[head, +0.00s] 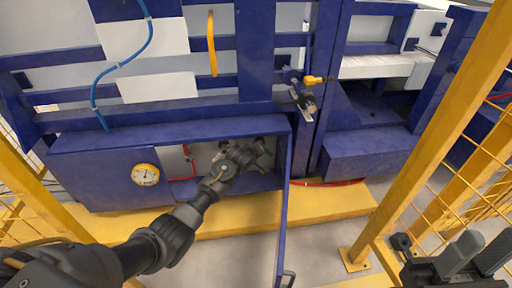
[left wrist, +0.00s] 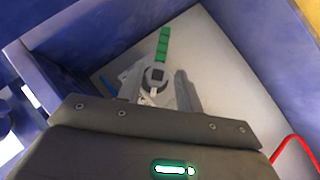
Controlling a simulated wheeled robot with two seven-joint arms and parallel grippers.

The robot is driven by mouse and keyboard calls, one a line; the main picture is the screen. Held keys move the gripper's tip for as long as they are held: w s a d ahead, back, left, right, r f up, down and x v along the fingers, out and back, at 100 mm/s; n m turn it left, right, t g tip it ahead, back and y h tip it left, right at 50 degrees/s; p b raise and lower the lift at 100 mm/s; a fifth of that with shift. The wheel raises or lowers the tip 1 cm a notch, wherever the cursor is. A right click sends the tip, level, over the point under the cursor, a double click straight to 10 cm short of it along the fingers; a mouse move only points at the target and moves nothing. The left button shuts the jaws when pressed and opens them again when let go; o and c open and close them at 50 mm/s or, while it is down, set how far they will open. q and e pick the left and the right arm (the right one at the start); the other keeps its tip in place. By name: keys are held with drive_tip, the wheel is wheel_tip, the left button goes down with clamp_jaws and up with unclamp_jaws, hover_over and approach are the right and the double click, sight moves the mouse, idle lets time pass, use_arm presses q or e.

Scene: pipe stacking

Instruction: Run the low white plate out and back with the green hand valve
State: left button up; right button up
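The green hand valve shows in the left wrist view as a green lever (left wrist: 162,46) on a grey body, inside an open blue cabinet. My left gripper (left wrist: 160,78) reaches into that cabinet, its fingers apart on either side of the valve body; I cannot make out contact. In the head view my left gripper (head: 268,148) is inside the opening, and the valve is hidden there. White plates stand behind the blue frame; the lower one (head: 157,86) is above the cabinet. My right gripper (head: 478,246) is at the bottom right, fingers apart and empty.
The blue cabinet door (head: 283,225) stands open to the right of my left arm. A yellow post and mesh fence (head: 440,125) stand at the right. A yellow handle (head: 318,80) sits on the frame above.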

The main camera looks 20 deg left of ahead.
use_arm(q)
drive_tip(key=shift+p+v, duration=0.8)
drive_tip(key=shift+v, duration=1.4)
